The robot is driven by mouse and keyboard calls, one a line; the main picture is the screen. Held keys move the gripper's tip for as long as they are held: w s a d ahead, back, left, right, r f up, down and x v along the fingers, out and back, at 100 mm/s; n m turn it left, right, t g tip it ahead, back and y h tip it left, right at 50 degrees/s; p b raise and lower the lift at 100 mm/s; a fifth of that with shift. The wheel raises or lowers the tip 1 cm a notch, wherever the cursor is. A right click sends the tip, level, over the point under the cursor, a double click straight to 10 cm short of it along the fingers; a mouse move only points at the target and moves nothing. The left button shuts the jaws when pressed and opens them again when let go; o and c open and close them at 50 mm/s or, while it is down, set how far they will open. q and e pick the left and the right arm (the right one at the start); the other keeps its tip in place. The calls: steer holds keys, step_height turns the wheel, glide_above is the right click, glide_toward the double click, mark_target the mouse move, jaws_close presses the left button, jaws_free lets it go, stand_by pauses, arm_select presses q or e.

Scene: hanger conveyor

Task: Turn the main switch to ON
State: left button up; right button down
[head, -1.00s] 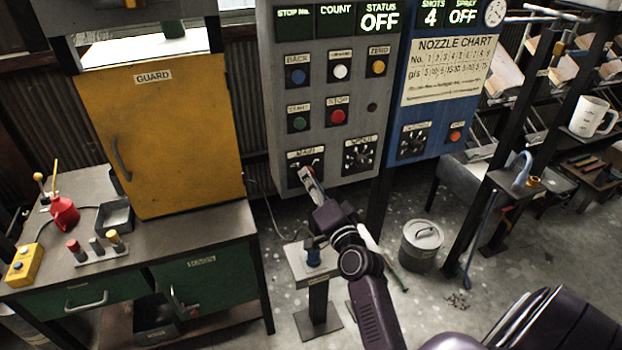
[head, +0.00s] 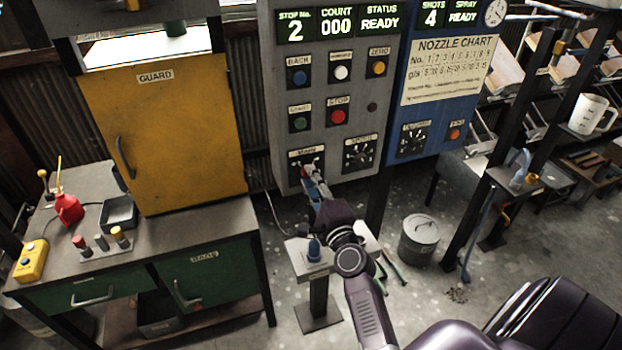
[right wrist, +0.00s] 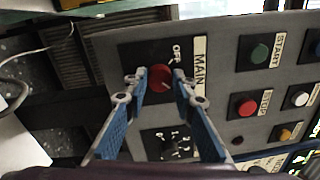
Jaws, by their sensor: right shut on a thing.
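The main switch is a red knob (right wrist: 160,78) on a black plate labelled MAIN, at the lower left of the grey control panel (head: 328,150). My right gripper (head: 307,172) is at this switch. In the right wrist view its two fingertips (right wrist: 155,88) stand on either side of the red knob, shut on it. The panel's displays (head: 337,22) are lit and read stop number 2, count 000 and status READY. My left gripper is not in view.
A second dial (head: 360,153) sits right of the main switch, with START (head: 299,118) and STOP (head: 338,117) buttons above. A blue panel (head: 440,110) adjoins on the right. A small pedestal (head: 312,262) stands below my right arm. A yellow guard door (head: 165,130) is at left.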

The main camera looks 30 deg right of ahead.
stand_by(0.4)
steer(key=c, duration=1.6)
jaws_free()
steer(key=v, duration=1.2)
